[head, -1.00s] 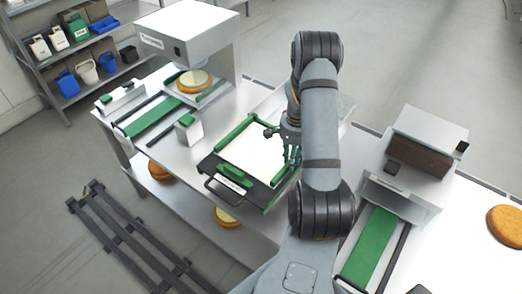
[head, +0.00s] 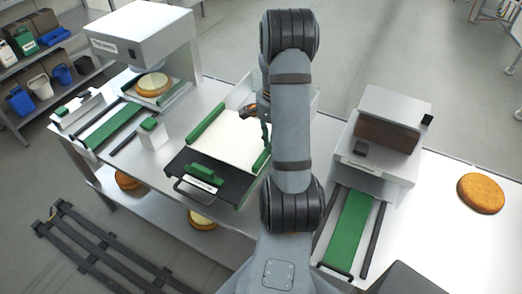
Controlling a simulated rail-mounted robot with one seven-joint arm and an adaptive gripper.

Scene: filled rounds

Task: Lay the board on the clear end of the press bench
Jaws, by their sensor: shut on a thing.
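The board (head: 226,139) is a pale flat square with a green strip along its left side (head: 206,121) and another on its right side. It is level over a black plate (head: 228,183) on the grey-white bench (head: 108,164). My gripper (head: 264,132) is at the board's right edge and is shut on it, partly hidden behind my arm. I cannot tell whether the board touches what is below it.
The black plate has a green block (head: 207,172) and a dark handle at its front. A white press (head: 146,42) over a round cake (head: 154,84) stands left. A white machine (head: 393,112) with a green strip (head: 349,232) stands right. Another round (head: 481,193) lies far right.

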